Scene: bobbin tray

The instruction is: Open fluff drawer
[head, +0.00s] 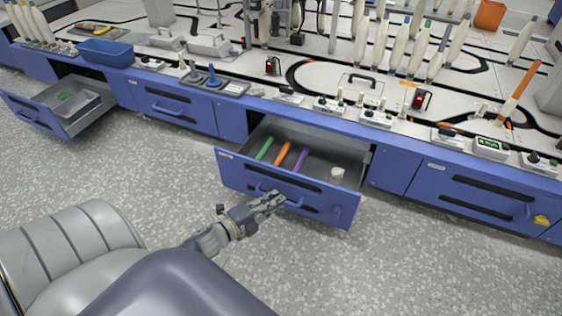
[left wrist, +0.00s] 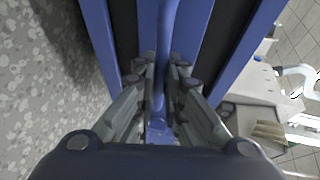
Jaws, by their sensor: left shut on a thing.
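A blue-fronted drawer (head: 232,175) in the middle of the bench stands pulled out. It holds a green stick (head: 265,148), an orange stick (head: 283,153), a purple stick (head: 301,160) and a small white round item (head: 337,174). I cannot read which drawer is the fluff drawer. My left gripper (head: 272,199) is at the front of this drawer. In the left wrist view, its fingers are shut on the blue bar handle (left wrist: 166,48), which runs between them. The fingers cover part of the handle. My right gripper is not in view.
Another drawer (head: 22,107) at the far left stands open, with a grey tray (head: 92,103) inside. Closed drawers (head: 178,108) (head: 470,197) flank the middle one. The bench top carries bobbins, a blue bin (head: 106,53) and small devices. The speckled floor (head: 420,270) in front is clear.

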